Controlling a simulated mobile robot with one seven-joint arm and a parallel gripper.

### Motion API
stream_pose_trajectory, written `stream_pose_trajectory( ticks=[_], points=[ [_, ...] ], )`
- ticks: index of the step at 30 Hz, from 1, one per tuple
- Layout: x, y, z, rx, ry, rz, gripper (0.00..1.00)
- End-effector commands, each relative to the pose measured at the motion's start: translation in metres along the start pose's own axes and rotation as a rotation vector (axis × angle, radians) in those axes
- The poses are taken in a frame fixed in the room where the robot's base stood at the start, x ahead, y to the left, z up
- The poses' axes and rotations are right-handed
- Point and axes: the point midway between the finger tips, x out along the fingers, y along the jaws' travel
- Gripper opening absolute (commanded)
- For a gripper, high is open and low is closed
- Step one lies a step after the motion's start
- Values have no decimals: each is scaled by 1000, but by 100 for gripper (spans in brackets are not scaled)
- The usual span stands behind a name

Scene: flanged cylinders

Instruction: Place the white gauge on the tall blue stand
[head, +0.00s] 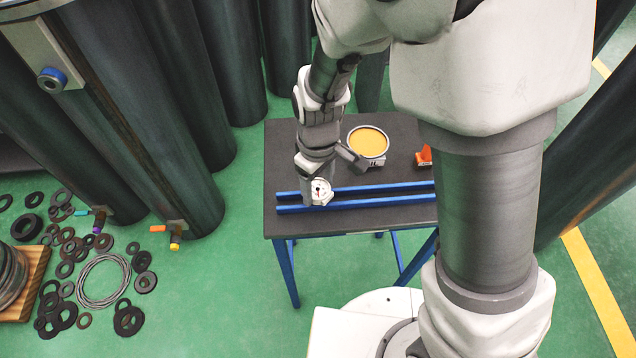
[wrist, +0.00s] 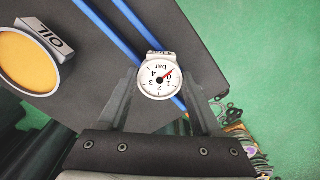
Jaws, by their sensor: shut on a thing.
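The white gauge (head: 321,191), a round dial with a red needle, is between the fingers of my gripper (head: 316,194). In the wrist view the gauge (wrist: 160,78) faces the camera, its numbers upside down, with a finger of my gripper (wrist: 160,88) on either side. My gripper is shut on it. The gauge is at the blue rails (head: 380,188) on a dark-topped table with blue legs (head: 291,274). I cannot tell whether it touches the rails. No other blue stand is clear in these views.
A round tin with orange-yellow contents (head: 367,142) and an OIL label stands behind the rails. An orange object (head: 424,155) is at the right. Large dark cylinders (head: 150,110) stand at left. Black rings and a wire coil (head: 104,280) lie on the green floor.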

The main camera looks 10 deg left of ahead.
Motion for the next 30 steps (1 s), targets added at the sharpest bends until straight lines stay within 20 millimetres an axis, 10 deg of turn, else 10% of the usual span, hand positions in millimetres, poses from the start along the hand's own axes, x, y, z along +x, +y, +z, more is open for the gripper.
stream_pose_trajectory(
  ticks=[4,5,10,20,30],
  points=[
    [1,0,0,0,0,0,2],
    [1,0,0,0,0,0,70],
    [1,0,0,0,0,0,100],
    [-4,0,0,-1,2,0,100],
    [-74,0,-1,-1,6,1,100]
  ],
)
